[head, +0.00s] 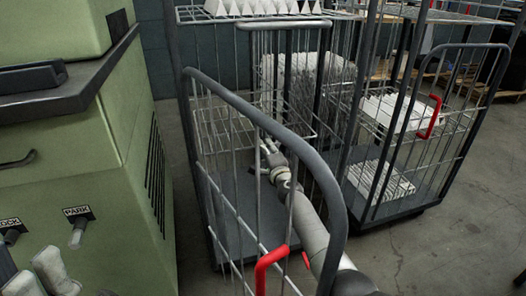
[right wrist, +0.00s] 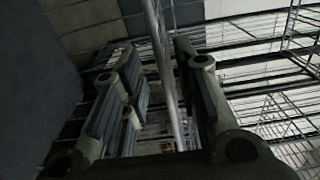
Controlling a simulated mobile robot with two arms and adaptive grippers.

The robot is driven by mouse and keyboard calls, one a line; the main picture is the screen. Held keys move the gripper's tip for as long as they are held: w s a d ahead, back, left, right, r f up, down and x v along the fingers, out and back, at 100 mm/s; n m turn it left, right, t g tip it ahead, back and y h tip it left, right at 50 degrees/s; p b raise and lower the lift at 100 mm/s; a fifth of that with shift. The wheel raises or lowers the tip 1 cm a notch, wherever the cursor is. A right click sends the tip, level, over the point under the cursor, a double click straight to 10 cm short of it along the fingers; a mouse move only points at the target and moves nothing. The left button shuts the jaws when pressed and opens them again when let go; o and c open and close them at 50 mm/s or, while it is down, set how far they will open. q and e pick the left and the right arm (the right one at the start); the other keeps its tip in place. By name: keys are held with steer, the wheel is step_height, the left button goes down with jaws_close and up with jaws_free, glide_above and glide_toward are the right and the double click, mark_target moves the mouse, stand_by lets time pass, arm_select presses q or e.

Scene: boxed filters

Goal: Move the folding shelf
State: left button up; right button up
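The wire folding shelf (head: 232,124) is inside the left roll cage (head: 190,150), seen through the bars. Its exact pose is hard to make out behind the wires. My right arm reaches into this cage from the lower right. My right gripper (head: 268,148) is near the shelf's lower front edge. In the right wrist view, the fingers of my right gripper (right wrist: 160,85) stand apart with a thin metal bar (right wrist: 159,50) passing between them. I cannot tell whether either finger touches it. My left gripper (head: 40,275) is partly visible at the lower left, cut off by the frame.
The cage's curved dark frame (head: 270,125) with red latch (head: 268,265) stands close to my right arm. A second cage (head: 470,140) on the right holds white boxed filters (head: 380,182). A green machine (head: 90,150) fills the left. Bare floor (head: 450,240) lies at right.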

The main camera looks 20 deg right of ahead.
steer(key=shift+w+b, duration=1.25)
steer(key=shift+w, duration=0.2)
jaws_close()
